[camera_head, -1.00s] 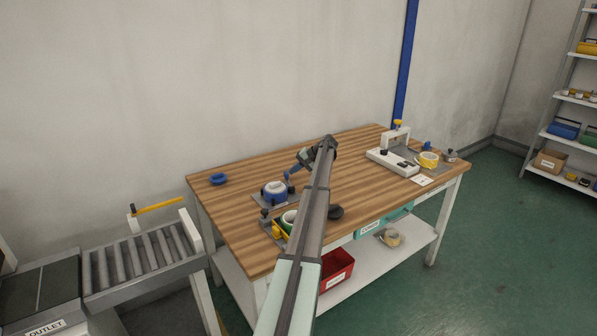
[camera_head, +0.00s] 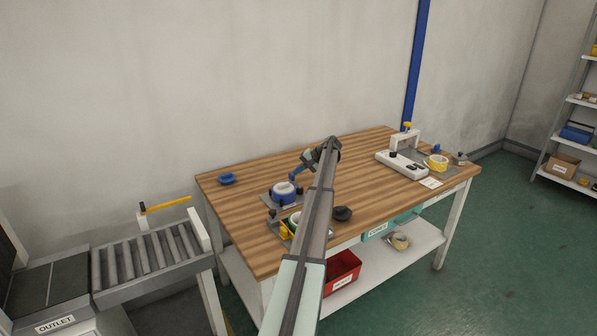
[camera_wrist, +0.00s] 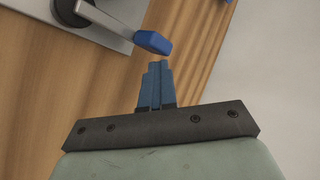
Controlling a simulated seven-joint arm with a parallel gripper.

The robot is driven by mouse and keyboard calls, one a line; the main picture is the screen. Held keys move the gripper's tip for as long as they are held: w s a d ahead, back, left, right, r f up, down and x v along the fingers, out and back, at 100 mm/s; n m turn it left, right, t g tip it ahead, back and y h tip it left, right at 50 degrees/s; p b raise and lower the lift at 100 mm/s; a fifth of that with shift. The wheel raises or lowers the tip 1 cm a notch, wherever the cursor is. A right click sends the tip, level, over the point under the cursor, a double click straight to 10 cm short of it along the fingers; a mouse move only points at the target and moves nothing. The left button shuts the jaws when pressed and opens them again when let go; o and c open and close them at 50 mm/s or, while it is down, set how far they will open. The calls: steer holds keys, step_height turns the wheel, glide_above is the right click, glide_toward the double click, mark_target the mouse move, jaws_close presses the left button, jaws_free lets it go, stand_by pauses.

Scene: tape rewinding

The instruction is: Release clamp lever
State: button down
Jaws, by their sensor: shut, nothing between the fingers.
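The clamp lever (camera_wrist: 105,22) shows at the top of the wrist view as a grey bar with a blue tip (camera_wrist: 153,42). It runs from a dark round pivot (camera_wrist: 70,10) on a grey plate (camera_wrist: 125,12). My gripper (camera_wrist: 158,66) has its narrow blue fingers together and empty, just short of the blue tip; I cannot tell whether they touch. In the head view my gripper (camera_head: 296,174) is low over the table beside the grey-plate fixture (camera_head: 270,198) with a blue and white roll (camera_head: 284,190). The lever is too small to make out there.
A blue ring (camera_head: 226,178) lies at the table's back left. A fixture with a yellow and white roll (camera_head: 294,220) and a dark round object (camera_head: 342,213) are near the front edge. A white stand (camera_head: 402,163) and yellow tape (camera_head: 436,162) are at the right.

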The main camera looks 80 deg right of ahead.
steer(key=shift+w, duration=0.1)
steer(key=shift+s+d, duration=0.3)
steer(key=shift+d, duration=0.05)
steer(key=s+d, duration=0.2)
steer(key=shift+s+d, duration=0.3)
steer(key=s+d+r, duration=0.4)
steer(key=s+r, duration=0.1)
steer(key=r, duration=0.1)
steer(key=shift+d+r, duration=0.4)
